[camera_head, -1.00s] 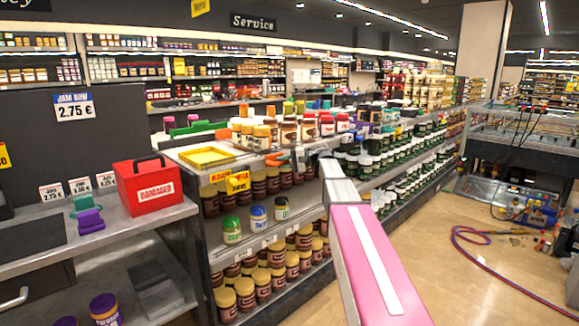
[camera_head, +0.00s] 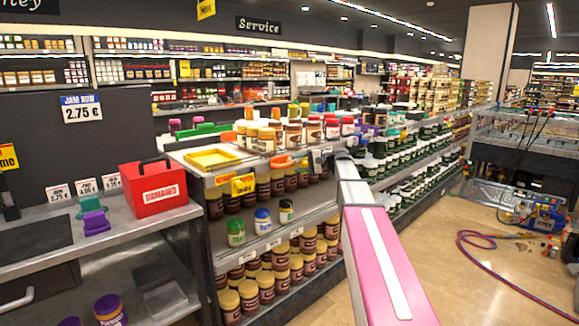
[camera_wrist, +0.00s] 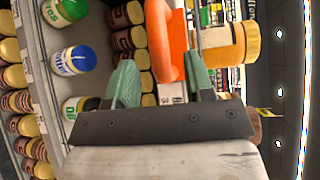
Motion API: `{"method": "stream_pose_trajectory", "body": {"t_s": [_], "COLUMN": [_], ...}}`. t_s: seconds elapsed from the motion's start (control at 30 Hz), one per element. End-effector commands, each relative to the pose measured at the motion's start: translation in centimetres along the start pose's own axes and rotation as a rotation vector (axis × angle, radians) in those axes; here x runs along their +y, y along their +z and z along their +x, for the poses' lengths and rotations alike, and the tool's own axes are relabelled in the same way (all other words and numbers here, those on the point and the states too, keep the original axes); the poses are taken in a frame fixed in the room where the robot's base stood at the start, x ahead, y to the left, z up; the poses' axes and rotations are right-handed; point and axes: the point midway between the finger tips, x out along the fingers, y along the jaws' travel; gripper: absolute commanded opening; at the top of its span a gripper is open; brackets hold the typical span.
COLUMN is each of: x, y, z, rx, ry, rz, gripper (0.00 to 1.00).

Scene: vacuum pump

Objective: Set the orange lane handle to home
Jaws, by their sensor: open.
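The orange lane handle (camera_head: 283,161) sits at the front edge of the shelf unit's top, right of the yellow tray. In the wrist view the handle (camera_wrist: 168,40) is a rounded orange loop, cut off by the top edge. My gripper (camera_wrist: 162,70) is open, with one green finger on each side of the handle's lower end as pictured. Whether a finger touches it cannot be told. In the head view my gripper (camera_head: 317,158) is small and dark, just right of the handle.
A yellow tray (camera_head: 212,158) and several jars stand on the unit's top. Green-, blue- and black-lidded jars (camera_head: 262,219) stand on the shelf below. A red box (camera_head: 153,188) is on the left counter. A red and blue hose (camera_head: 500,272) lies on the right floor.

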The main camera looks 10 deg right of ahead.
Motion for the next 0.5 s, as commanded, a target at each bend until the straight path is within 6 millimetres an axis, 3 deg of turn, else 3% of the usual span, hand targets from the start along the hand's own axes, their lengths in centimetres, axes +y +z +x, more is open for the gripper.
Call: {"method": "stream_pose_trajectory", "body": {"t_s": [0.2, 0.5], "x": [0.0, 0.0], "y": [-0.1, -0.1], "z": [-3.8, -5.8], "rx": [0.000, -0.001], "ry": [0.000, 0.000], "rz": [0.000, 0.000], "gripper": [0.48, 0.48]}}
